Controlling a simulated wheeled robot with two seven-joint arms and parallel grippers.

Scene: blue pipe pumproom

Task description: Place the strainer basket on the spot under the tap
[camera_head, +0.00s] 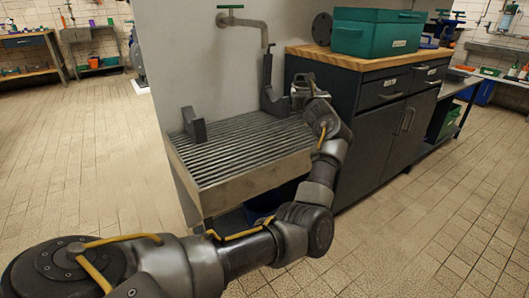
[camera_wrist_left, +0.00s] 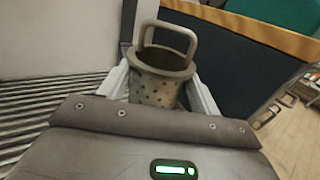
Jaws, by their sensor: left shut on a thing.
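The strainer basket (camera_wrist_left: 158,88) is a grey perforated metal cup with an upright loop handle. It sits upright between the two fingers of my left gripper (camera_wrist_left: 162,94) in the left wrist view. In the head view the basket (camera_head: 299,92) shows small and partly hidden by my left gripper (camera_head: 311,93), at the right end of the slatted drain grate. The tap (camera_head: 252,22) has a green handle and a spout bent downward over the back of the grate (camera_head: 240,150). The basket is to the right of the spout. No marked spot can be made out on the grate.
Dark upright brackets stand on the grate at left (camera_head: 194,125) and back right (camera_head: 270,92). A dark cabinet (camera_head: 375,140) with a wooden top stands right of the grate and bears a green box (camera_head: 375,33). The tiled floor at left is clear.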

